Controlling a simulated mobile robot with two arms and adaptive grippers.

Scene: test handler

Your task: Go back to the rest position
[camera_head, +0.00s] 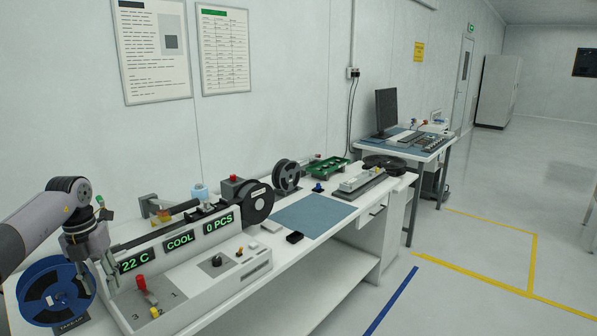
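My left arm comes in from the left. My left gripper (96,272) points down at the left end of the bench, over the area between a blue reel (55,296) and the white test handler (190,268). Its fingers are small and partly lost against the handler and reel, so I cannot tell how far apart they are. I see nothing clearly held in it. The handler's displays read 22 C, COOL and 0 PCS. A red-capped lever (141,283) stands on its front panel. My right gripper is not in view.
The white bench (325,258) runs along the wall with a blue mat (313,215), black reels (286,176) and a green tray (328,170). A second table with a monitor (386,111) stands beyond. The floor (480,215) at right is open, with yellow and blue lines.

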